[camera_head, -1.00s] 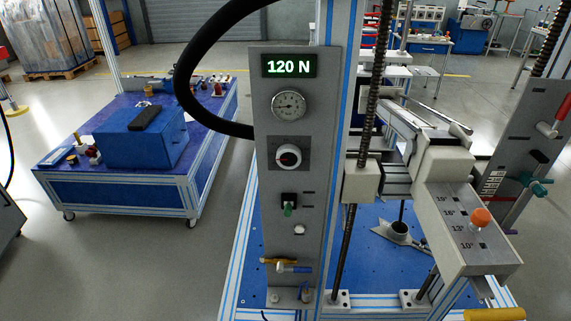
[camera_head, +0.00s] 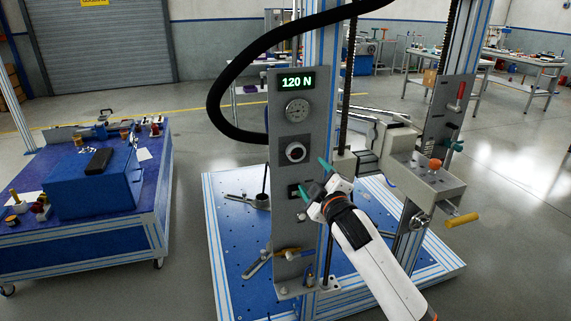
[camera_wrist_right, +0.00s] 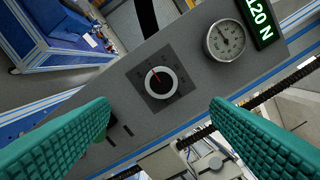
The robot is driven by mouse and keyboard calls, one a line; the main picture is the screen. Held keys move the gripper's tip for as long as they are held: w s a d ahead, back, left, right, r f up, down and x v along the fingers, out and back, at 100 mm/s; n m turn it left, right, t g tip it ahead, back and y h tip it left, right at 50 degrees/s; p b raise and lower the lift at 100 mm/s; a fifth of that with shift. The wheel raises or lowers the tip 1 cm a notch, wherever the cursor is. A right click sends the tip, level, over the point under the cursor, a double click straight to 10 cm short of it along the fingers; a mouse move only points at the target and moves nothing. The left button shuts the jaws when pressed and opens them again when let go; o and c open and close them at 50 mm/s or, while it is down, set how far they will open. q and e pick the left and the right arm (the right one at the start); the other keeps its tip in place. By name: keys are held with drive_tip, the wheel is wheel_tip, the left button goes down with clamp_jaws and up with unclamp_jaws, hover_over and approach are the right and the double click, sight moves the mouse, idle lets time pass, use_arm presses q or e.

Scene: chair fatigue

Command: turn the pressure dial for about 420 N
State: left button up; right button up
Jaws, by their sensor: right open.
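The pressure dial (camera_head: 296,151) is a black knob with a white ring on the grey control panel (camera_head: 284,230). In the right wrist view the dial (camera_wrist_right: 160,83) sits between and beyond the fingertips, its red mark pointing to the upper left. The green display (camera_head: 296,82) above it reads 120 N, and it also shows in the right wrist view (camera_wrist_right: 262,18). My right gripper (camera_head: 314,179) is open and empty, with green fingers, in front of the panel and just below and right of the dial. No contact with the dial shows. My left gripper is not in view.
A round gauge (camera_head: 298,111) sits between dial and display. A black hose (camera_head: 220,100) loops left of the panel. The beam unit with an orange knob (camera_head: 434,164) is at right. A blue table (camera_head: 130,220) stands at left, with clear floor between.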

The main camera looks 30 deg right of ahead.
approach(298, 154)
drive_tip(key=w, duration=0.2)
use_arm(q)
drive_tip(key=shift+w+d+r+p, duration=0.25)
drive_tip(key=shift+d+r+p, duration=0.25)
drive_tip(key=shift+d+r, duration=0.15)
use_arm(e)
drive_tip(key=x, duration=0.7)
drive_tip(key=shift+s+d, duration=0.1)
drive_tip(key=shift+d, duration=0.1)
drive_tip(key=c, duration=1)
